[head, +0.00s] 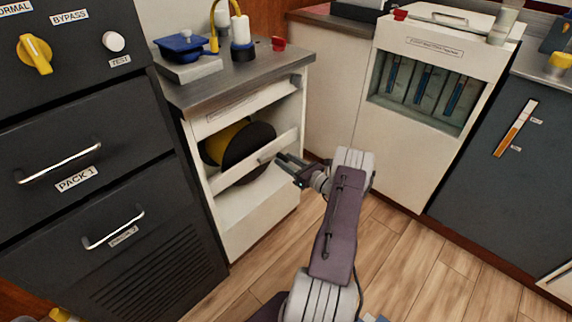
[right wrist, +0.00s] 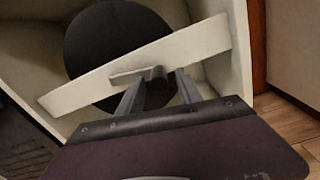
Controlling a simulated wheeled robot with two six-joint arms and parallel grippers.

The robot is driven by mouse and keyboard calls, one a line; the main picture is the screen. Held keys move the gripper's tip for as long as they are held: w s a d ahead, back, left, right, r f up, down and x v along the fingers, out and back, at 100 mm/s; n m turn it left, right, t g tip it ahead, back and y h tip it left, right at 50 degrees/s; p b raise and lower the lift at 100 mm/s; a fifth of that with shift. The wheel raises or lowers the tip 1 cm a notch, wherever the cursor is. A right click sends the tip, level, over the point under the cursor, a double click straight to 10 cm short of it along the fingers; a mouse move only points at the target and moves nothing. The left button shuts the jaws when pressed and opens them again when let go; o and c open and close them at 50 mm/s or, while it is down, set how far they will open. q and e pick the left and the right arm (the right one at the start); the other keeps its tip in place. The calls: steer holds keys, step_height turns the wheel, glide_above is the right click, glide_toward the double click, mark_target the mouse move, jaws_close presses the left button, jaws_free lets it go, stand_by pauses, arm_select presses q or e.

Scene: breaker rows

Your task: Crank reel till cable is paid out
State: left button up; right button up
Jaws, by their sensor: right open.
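The reel has a black disc (head: 248,150) and a yellow wound part (head: 226,138), inside an open white cabinet (head: 240,222). A pale bar (head: 238,172) slants across its front. In the right wrist view the black disc (right wrist: 112,42) is behind the pale bar (right wrist: 85,90). A dark grey crank (right wrist: 124,78) with a short round knob (right wrist: 158,76) is on the bar. My right gripper (head: 284,164) is open in front of it. In the right wrist view its fingers (right wrist: 158,86) are either side of the knob, apparently not closed on it. My left gripper is out of view.
Black drawers with handles (head: 60,161) stand left of the cabinet. The counter (head: 240,75) above holds a blue item (head: 186,46) and a yellow curved tube (head: 214,28). A white unit with slots (head: 420,88) stands at the right.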

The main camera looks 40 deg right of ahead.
steer(key=shift+w, duration=0.3)
jaws_close()
stand_by(1.2)
